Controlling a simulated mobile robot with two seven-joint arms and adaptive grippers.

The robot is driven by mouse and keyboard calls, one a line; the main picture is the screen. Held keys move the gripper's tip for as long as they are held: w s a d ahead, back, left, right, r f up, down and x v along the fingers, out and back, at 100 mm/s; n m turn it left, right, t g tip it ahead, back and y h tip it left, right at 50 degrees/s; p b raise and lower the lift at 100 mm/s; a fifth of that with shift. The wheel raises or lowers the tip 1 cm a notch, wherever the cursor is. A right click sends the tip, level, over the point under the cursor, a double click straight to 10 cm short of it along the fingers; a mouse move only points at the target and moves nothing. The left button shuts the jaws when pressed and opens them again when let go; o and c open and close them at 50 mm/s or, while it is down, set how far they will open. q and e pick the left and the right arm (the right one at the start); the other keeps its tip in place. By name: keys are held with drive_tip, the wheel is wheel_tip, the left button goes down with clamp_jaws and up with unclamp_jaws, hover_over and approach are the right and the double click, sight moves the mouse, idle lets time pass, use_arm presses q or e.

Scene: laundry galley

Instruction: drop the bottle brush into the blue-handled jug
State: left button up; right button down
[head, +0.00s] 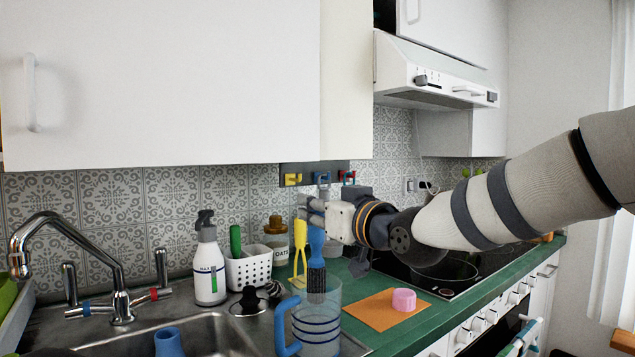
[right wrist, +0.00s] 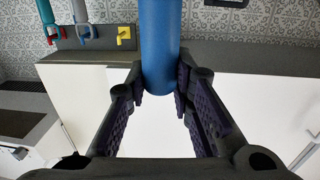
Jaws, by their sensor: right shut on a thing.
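The bottle brush (head: 316,245) has a blue handle and dark bristles. It hangs upright, bristles down, from my right gripper (head: 314,212), which is shut on the handle. The handle (right wrist: 160,45) also shows between the fingers of my right gripper (right wrist: 160,85) in the right wrist view. The clear blue-handled jug (head: 318,327), with dark blue bands, stands at the front beside the sink. The bristles overlap the jug's mouth in the head view; I cannot tell how deep they are inside it. My left gripper is not in view.
A spray bottle (head: 209,265), a white caddy (head: 250,268), an oats jar (head: 277,240) and a yellow utensil (head: 299,250) stand behind. The sink (head: 200,335) is left. A pink item (head: 404,299) sits on an orange mat (head: 380,312) at right, before the hob (head: 450,275).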

sight(319, 260)
wheel_tip(319, 260, down, 8)
drive_tip(key=shift+f, duration=0.1)
idle(0.7)
drive_tip(key=shift+f, duration=0.5)
drive_tip(key=c, duration=1.3)
unclamp_jaws()
drive_tip(key=v, duration=1.2)
